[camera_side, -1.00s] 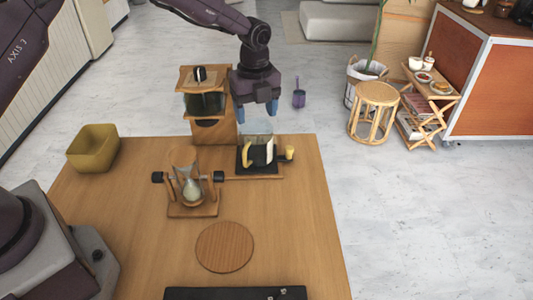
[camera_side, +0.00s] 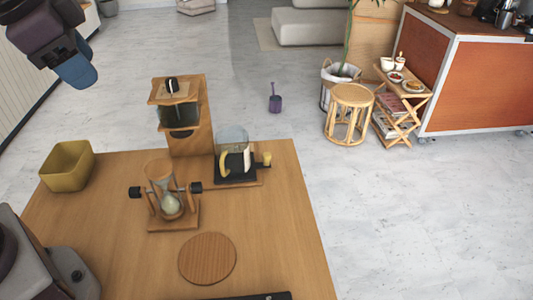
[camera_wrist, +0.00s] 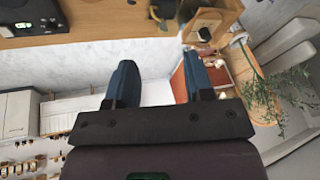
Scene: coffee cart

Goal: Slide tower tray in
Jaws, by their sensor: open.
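A wooden tower (camera_side: 188,140) with a dark glass-like middle section stands at the far edge of the table in the side view. A glass carafe (camera_side: 232,138) with a yellow handle stands on the tray. My gripper (camera_side: 77,70) is raised at the upper left of the side view, well away from the tower and tray. In the wrist view my gripper (camera_wrist: 160,82) has its blue fingers apart with nothing between them.
An hourglass-shaped brewer (camera_side: 164,190) in a wooden stand is in front of the tower. A yellow-green bin (camera_side: 67,168) stands at the table's left. A round wooden board (camera_side: 208,258) lies in front.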

